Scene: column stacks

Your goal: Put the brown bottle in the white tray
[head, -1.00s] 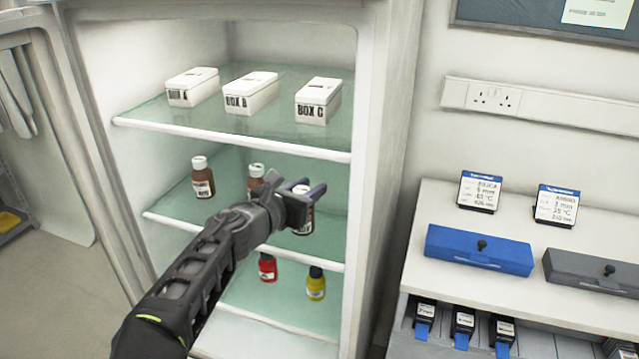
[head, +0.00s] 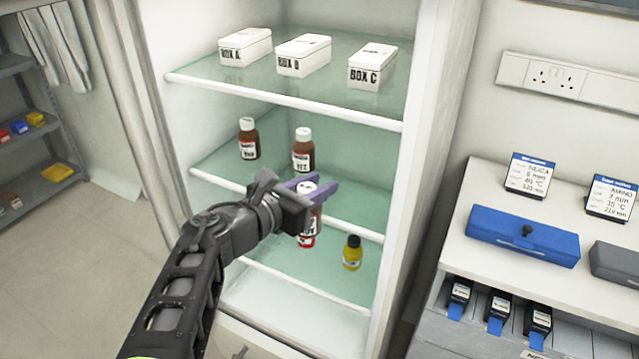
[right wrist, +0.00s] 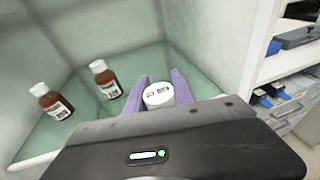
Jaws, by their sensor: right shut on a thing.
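My right gripper (head: 318,190) has purple fingers and is shut on a brown bottle (head: 315,219) with a white cap and a label. It holds the bottle upright at the front edge of the cabinet's middle shelf. In the right wrist view the bottle's white cap (right wrist: 158,95) shows between the fingers, with its body mostly hidden. Two similar brown bottles stand on the middle shelf: one at the left (head: 249,142) and one behind the gripper (head: 303,153). The white tray is not in view. My left gripper is not in view.
White boxes A (head: 245,47), B (head: 303,56) and C (head: 372,67) sit on the top shelf. A counter with a blue case (head: 522,236) stands at the right.

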